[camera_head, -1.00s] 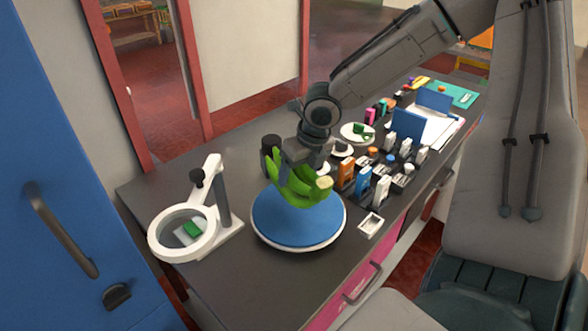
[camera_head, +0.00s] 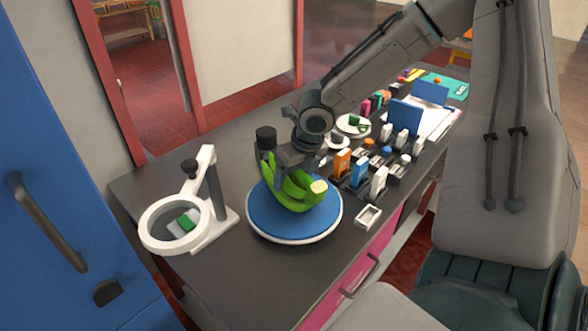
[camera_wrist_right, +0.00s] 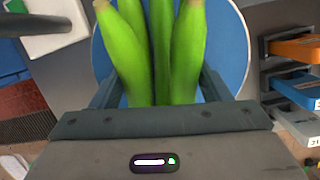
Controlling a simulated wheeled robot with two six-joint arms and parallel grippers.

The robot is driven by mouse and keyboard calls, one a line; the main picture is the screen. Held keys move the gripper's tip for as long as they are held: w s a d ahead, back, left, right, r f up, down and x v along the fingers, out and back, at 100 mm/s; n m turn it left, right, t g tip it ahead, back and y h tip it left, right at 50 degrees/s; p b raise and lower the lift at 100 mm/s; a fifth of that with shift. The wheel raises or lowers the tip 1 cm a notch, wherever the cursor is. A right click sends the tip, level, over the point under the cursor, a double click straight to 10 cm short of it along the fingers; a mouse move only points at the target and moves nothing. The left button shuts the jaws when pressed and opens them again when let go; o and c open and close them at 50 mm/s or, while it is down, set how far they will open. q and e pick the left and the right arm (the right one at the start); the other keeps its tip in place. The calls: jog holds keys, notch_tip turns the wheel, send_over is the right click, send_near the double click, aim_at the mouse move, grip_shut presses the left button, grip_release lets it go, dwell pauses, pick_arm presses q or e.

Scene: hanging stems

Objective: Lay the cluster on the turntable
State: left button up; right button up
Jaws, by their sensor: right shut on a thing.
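The cluster (camera_head: 298,190) is a bunch of green, banana-like fruit with a pale cut end. It is over the blue-topped turntable (camera_head: 262,214) with a white rim. I cannot tell whether it touches the top. My right gripper (camera_head: 288,163) is above the turntable and shut on the cluster. In the right wrist view the cluster (camera_wrist_right: 160,50) lies between the dark fingers, with the blue turntable (camera_wrist_right: 232,72) behind it. My left gripper is not in view.
A white stand magnifier (camera_head: 145,230) is left of the turntable. Orange, blue and white boxes (camera_head: 360,172) and a small white tray (camera_head: 367,216) are on the right. A plate (camera_head: 353,125) is behind. The dark counter (camera_head: 245,270) is clear in front.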

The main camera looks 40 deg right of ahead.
jog(key=shift+f, duration=0.35)
jog(key=o, duration=2)
jog(key=shift+r, duration=0.2)
jog(key=p+v, duration=0.1)
jog(key=v, duration=0.7)
jog(key=shift+s+r, duration=0.2)
jog(key=shift+r, duration=0.15)
jog(key=shift+v, duration=0.8)
